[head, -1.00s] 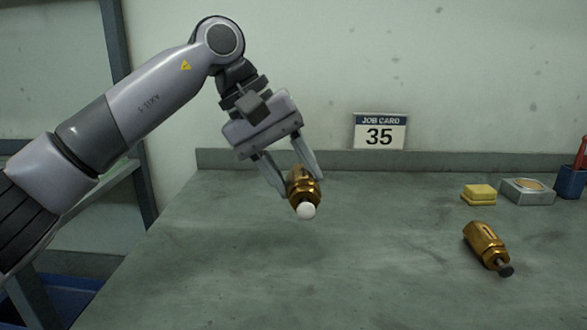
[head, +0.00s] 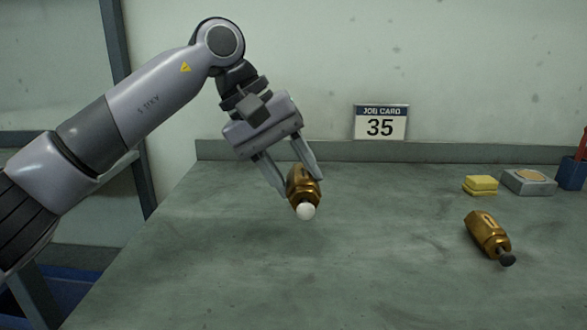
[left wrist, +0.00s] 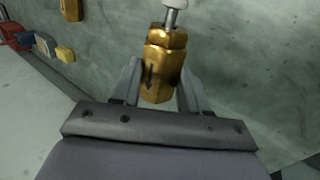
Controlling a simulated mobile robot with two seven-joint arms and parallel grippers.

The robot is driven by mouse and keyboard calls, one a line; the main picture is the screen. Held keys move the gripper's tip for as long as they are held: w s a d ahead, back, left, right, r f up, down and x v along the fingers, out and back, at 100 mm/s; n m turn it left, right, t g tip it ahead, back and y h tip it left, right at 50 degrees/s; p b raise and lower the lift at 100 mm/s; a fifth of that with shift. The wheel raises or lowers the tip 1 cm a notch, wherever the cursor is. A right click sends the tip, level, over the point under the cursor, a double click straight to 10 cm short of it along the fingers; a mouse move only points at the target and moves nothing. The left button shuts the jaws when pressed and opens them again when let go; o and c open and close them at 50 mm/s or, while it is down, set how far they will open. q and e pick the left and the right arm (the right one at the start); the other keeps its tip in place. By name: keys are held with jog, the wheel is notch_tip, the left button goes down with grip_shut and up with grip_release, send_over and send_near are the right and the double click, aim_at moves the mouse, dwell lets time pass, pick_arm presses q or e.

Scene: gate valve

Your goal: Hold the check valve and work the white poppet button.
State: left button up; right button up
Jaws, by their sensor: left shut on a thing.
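The brass check valve (head: 303,187) with a white poppet button (head: 306,211) is held by my left gripper (head: 297,180). The button end faces down and toward the head camera, above the bench. In the left wrist view the valve (left wrist: 162,65) sits between the two fingers (left wrist: 158,88), with an arrow mark on its side. The white button (left wrist: 174,3) sits on a metal stem at the top edge, partly cut off. A second brass valve (head: 486,233) with a dark button (head: 507,259) lies on the bench at the right. My right gripper is not in view.
The grey-green bench (head: 380,270) is clear in the middle and front. Yellow sponges (head: 480,185), a grey tin (head: 528,182) and a blue bin (head: 572,174) stand at the right back. A job card sign (head: 380,122) reading 35 stands at the back ledge.

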aim_at(288, 183)
pick_arm(q)
jog(key=shift+f, duration=0.45)
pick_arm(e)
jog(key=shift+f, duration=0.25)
pick_arm(q)
jog(key=shift+f+b, duration=0.85)
jog(key=shift+f, duration=0.3)
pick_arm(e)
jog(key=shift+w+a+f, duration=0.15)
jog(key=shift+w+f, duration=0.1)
pick_arm(q)
jog(key=shift+f+b, duration=0.4)
jog(key=shift+f, duration=0.25)
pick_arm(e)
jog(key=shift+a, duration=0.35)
pick_arm(q)
jog(key=shift+f, duration=0.25)
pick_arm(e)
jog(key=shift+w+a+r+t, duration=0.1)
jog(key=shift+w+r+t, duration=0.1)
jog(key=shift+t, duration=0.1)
pick_arm(q)
jog(key=shift+f+b, duration=0.55)
jog(key=shift+f, duration=0.15)
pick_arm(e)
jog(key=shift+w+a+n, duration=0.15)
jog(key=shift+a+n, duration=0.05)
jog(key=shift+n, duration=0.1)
